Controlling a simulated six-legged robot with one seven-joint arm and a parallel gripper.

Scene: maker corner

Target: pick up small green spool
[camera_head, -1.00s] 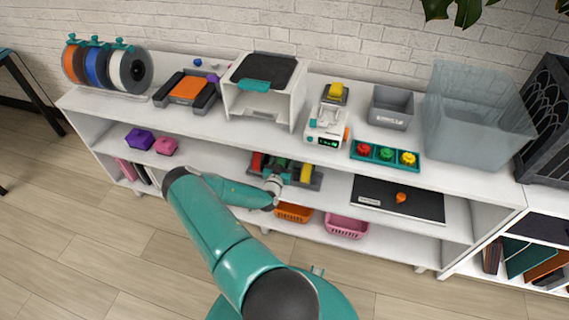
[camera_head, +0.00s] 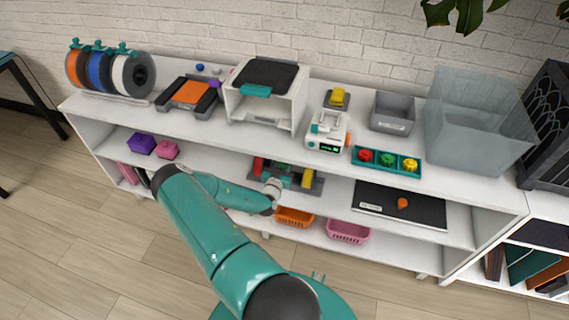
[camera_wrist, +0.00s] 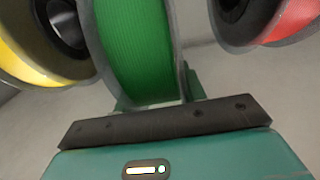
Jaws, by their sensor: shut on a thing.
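The small green spool (camera_wrist: 138,48) fills the middle of the wrist view, with its rims in grey. My gripper (camera_wrist: 155,98) is shut on it, with the teal finger parts showing at its two lower sides. In the wrist view a yellow spool (camera_wrist: 28,50) is at left and a red spool (camera_wrist: 280,22) at right. In the head view my gripper (camera_head: 277,186) is at the spool holder on the middle shelf, largely hiding the green spool. I cannot tell whether the green spool is clear of the holder.
The red spool (camera_head: 258,166) and yellow spool (camera_head: 307,178) flank my gripper closely. The upper shelf board (camera_head: 365,120) is above. Orange (camera_head: 295,217) and pink (camera_head: 347,232) baskets are on the bottom shelf. A black mat (camera_head: 420,212) with an orange object lies to the right.

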